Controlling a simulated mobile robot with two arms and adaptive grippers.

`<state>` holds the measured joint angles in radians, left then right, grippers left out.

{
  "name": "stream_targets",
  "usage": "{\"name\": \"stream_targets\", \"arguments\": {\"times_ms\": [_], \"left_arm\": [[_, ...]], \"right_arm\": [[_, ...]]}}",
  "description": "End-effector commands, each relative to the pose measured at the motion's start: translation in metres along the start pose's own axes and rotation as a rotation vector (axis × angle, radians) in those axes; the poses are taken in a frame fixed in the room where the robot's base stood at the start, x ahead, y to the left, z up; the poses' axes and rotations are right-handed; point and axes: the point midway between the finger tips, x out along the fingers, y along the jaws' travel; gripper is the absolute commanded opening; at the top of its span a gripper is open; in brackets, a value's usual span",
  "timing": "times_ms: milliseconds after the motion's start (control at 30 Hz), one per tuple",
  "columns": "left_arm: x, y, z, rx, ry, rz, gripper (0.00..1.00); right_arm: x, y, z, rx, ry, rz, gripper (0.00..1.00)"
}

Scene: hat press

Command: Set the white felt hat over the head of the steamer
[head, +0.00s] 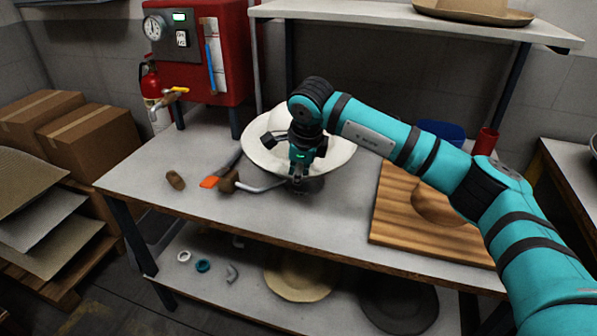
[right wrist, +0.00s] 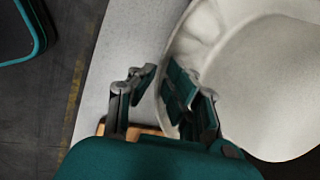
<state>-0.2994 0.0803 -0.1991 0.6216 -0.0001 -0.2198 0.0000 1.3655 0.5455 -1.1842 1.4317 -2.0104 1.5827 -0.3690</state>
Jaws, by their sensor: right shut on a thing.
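The white felt hat (head: 340,153) is over the worktable, brim wide and pale. My right gripper (head: 298,178) is shut on the near part of its brim. In the right wrist view the hat (right wrist: 275,95) fills the right side, its brim edge running between the fingers (right wrist: 160,82). My left gripper is not in view.
A wooden board with a rounded block (head: 440,205) lies at right on the table (head: 150,170). A brown brush-like object (head: 175,180) lies at left. A blue bowl (head: 440,131) and red cup (head: 486,142) stand behind. A shelf (head: 400,22) overhangs the back; a red cabinet (head: 230,80) stands back left.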

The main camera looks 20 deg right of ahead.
Motion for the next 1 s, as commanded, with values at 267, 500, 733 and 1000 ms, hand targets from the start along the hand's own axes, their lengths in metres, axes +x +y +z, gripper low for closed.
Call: {"name": "stream_targets", "arguments": {"times_ms": [267,500,733,1000], "left_arm": [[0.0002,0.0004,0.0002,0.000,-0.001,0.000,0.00],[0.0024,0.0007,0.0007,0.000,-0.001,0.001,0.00],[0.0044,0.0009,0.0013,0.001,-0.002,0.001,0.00],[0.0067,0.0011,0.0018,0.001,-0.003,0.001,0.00]], "right_arm": [[-0.0001,-0.0003,0.0001,0.000,-0.001,-0.001,0.00],[0.0026,0.0005,-0.0004,0.000,-0.001,-0.001,0.00],[0.0052,0.0013,-0.0008,0.000,-0.001,-0.001,0.00],[0.0083,0.0022,-0.0012,0.000,-0.001,-0.001,0.00]]}}
